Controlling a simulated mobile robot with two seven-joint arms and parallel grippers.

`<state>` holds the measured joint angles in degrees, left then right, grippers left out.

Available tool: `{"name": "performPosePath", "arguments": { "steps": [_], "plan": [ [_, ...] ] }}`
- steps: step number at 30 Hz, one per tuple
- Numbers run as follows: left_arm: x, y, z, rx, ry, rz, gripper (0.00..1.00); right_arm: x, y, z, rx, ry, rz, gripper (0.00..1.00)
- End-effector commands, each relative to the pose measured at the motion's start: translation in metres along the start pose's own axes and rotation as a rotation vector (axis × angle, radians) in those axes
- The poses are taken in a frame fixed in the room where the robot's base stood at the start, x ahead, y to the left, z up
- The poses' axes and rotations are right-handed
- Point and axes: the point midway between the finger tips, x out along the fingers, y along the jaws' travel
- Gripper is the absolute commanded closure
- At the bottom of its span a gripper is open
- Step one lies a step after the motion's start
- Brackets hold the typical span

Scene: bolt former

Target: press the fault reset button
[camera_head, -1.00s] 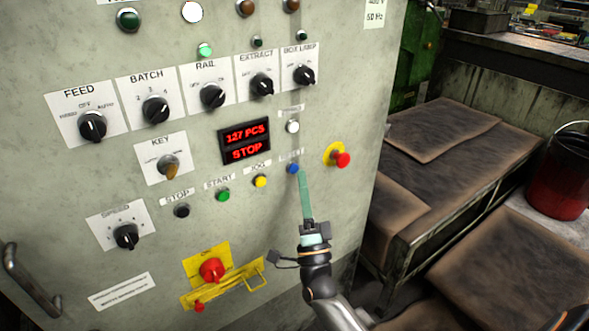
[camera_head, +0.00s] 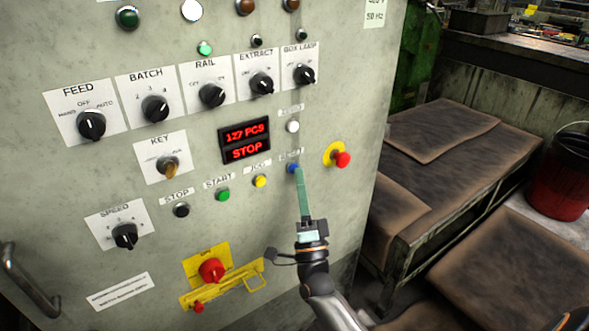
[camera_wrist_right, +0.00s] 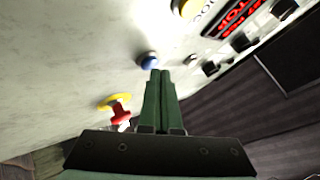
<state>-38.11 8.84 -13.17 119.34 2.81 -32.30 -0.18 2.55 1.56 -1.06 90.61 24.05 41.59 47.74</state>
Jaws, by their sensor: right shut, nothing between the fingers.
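The blue button (camera_head: 292,168) sits on the panel, right of the yellow button (camera_head: 260,181); its label is partly blurred and I cannot read it for sure. My right gripper (camera_head: 299,171) is shut and empty, with its long green fingers pointing up at the blue button. In the right wrist view the closed fingertips (camera_wrist_right: 160,72) are just below and beside the blue button (camera_wrist_right: 149,60). I cannot tell whether they touch it. My left gripper is not in view.
A red emergency stop (camera_head: 342,159) on a yellow base is close to the right of the fingers. A white button (camera_head: 292,126) is above. The display (camera_head: 245,140) reads 127 PCS STOP. A yellow guard with a red switch (camera_head: 211,270) sticks out at lower left.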

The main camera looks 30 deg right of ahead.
Motion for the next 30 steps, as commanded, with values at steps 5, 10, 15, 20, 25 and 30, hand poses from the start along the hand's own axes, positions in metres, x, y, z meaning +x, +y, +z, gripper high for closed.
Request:
{"name": "performPosePath", "arguments": {
  "steps": [5,10,15,20,25,30],
  "plan": [
    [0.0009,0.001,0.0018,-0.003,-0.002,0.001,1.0,0.0012,0.0014,0.0012,0.0,0.0,0.0,1.0],
    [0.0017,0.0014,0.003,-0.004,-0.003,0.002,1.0,0.0027,0.0024,0.0023,0.0,0.0,0.0,1.0],
    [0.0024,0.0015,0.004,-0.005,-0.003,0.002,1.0,0.0044,0.0032,0.0033,0.001,0.0,0.0,1.0],
    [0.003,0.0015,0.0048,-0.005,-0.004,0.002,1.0,0.0058,0.0041,0.0043,0.001,0.0,0.0,1.0],
    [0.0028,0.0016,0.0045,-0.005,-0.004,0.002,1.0,0.0059,0.0039,0.0043,0.001,0.0,0.0,1.0],
    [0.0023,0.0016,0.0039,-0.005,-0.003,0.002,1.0,0.0054,0.0034,0.0039,0.0,-0.001,0.0,1.0]
  ]
}}
